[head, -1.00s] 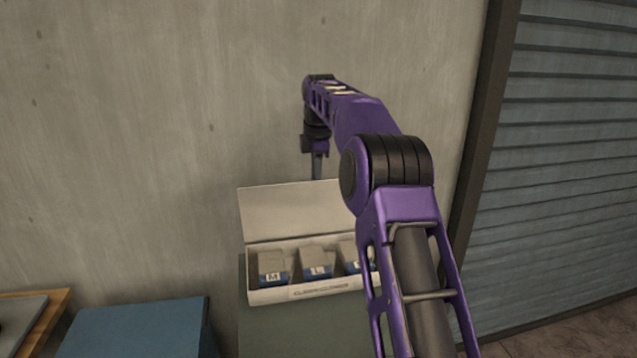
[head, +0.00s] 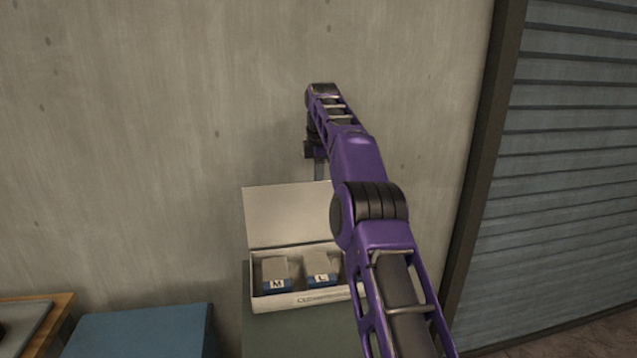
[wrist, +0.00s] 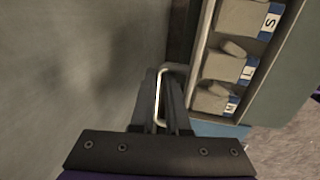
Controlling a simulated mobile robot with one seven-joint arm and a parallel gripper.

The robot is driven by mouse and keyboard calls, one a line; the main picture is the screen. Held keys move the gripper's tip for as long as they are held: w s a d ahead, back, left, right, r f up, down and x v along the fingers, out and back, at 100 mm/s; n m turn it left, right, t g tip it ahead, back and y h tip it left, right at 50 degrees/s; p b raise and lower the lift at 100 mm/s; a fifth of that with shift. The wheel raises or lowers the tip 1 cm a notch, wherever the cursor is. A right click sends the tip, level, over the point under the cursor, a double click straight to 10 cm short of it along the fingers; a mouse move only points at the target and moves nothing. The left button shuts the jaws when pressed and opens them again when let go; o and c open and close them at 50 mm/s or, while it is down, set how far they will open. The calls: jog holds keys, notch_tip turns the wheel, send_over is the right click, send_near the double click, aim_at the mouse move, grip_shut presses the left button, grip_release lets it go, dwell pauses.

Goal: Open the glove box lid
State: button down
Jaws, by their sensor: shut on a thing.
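The glove box (head: 300,299) is white and stands below the middle of the head view. Its lid (head: 285,215) stands raised at the back, and the compartments are uncovered. Grey glove packs with blue labels sit inside; M and L show in the head view, and the wrist view also shows S. My gripper (wrist: 165,88) is shut on a pale metal loop (wrist: 160,95), seemingly the lid's handle. My arm hides the box's right end.
The box stands on a grey-green stand (head: 255,335) close to a concrete wall (head: 150,130). A blue box-like surface (head: 140,330) and a wood-edged table (head: 45,320) are at the lower left. A slatted shutter (head: 570,180) is at the right.

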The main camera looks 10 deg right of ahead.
jog(key=shift+d, duration=0.1)
jog(key=c, duration=0.9)
grip_release()
jog(key=shift+s+r, duration=0.1)
